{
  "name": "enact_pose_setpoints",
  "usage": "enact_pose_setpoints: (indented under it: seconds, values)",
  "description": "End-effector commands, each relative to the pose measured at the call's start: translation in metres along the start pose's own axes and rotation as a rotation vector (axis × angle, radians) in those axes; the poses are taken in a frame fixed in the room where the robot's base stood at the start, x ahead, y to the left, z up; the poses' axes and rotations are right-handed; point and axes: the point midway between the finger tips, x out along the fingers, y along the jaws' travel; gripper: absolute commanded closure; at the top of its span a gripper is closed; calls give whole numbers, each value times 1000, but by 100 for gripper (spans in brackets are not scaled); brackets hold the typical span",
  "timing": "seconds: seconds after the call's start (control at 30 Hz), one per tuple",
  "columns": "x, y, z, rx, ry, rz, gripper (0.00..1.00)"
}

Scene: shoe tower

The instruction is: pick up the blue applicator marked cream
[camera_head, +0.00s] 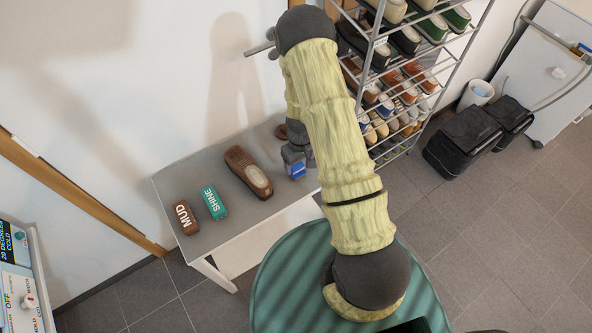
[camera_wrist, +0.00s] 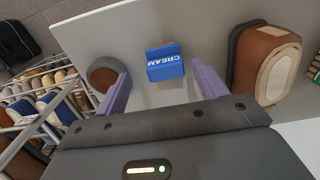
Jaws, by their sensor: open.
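The blue applicator marked CREAM (camera_wrist: 166,67) stands on the grey table, with a brown part showing along its far edge. In the wrist view it lies between and ahead of the two purple fingers of my gripper (camera_wrist: 158,84). The fingers are spread apart and hold nothing. In the head view the blue applicator (camera_head: 297,171) shows small near the table's right part, beside my gripper (camera_head: 298,160), which is partly hidden by my arm.
On the table (camera_head: 226,233) are a brown shoe (camera_head: 248,172), a teal SHINE applicator (camera_head: 214,202) and a brown MUD applicator (camera_head: 185,217). A round brown and grey item (camera_wrist: 105,75) sits close to one finger. A shoe rack (camera_head: 408,75) stands to the right.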

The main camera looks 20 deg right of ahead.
Motion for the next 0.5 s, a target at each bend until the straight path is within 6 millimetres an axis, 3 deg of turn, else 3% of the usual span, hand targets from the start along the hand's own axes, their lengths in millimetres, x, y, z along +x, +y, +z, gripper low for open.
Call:
enact_pose_setpoints:
  seconds: [0.3, 0.5]
  values:
    - [35, -6, -6, 0, -3, -2, 29]
    - [45, -6, -7, 0, 1, 0, 29]
